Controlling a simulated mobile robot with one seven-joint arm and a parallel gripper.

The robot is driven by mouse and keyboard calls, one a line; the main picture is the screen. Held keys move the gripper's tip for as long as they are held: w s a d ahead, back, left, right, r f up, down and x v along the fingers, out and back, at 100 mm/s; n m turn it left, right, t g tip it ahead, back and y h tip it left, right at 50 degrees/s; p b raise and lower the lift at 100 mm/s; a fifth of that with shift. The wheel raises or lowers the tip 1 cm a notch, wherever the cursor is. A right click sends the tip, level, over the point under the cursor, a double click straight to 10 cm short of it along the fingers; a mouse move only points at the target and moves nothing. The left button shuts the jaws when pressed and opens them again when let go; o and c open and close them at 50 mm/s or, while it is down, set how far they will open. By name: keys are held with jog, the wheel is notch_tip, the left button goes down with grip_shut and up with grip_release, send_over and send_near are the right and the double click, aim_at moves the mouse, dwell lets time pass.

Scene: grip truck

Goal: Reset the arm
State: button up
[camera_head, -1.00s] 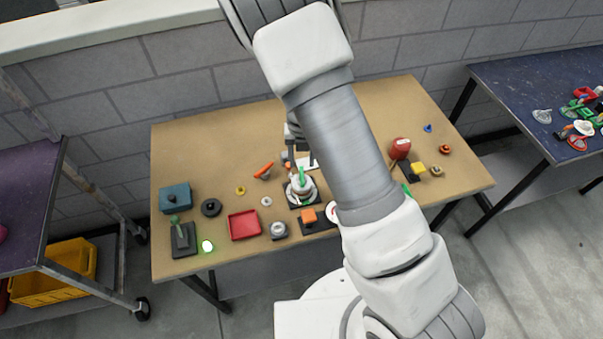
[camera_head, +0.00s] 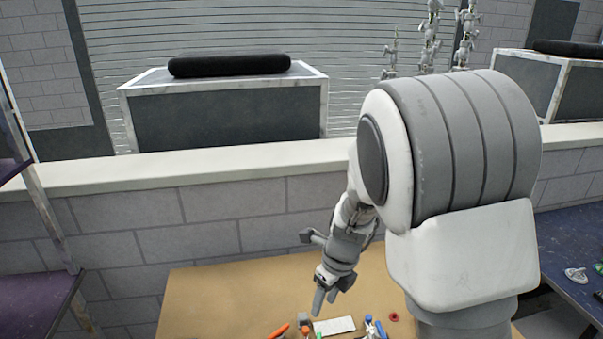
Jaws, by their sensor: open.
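My arm is bent, with its big white and grey elbow filling the right half of the view. My gripper (camera_head: 325,299) hangs beyond it, above the tan table (camera_head: 215,300), fingers pointing down. The two fingers are slightly apart, with nothing seen between them. Below the fingers are a small grey block (camera_head: 303,319) and a white flat piece (camera_head: 334,326); whether the fingers touch anything cannot be told. The front of the table is cut off by the frame.
An orange stick (camera_head: 279,331), a blue-tipped item (camera_head: 369,321) and a red ring (camera_head: 393,317) lie near the gripper. A grey block wall (camera_head: 220,215) with a white ledge stands behind the table. A dark blue table (camera_head: 572,245) is at the right.

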jog(key=s+d+r+n+t+h, duration=0.1)
jog(key=s+d+r+n, duration=0.3)
jog(key=s+r+n, duration=0.5)
jog(key=s+d+r+n+t+b, duration=0.1)
jog(key=s+d+r+n+t, duration=0.2)
jog(key=s+r+n, duration=0.6)
jog(key=s+d+n, duration=0.1)
jog(key=d+n, duration=0.1)
jog(key=n, duration=0.7)
jog(key=shift+r+t+h, duration=0.4)
jog(key=shift+a, duration=0.1)
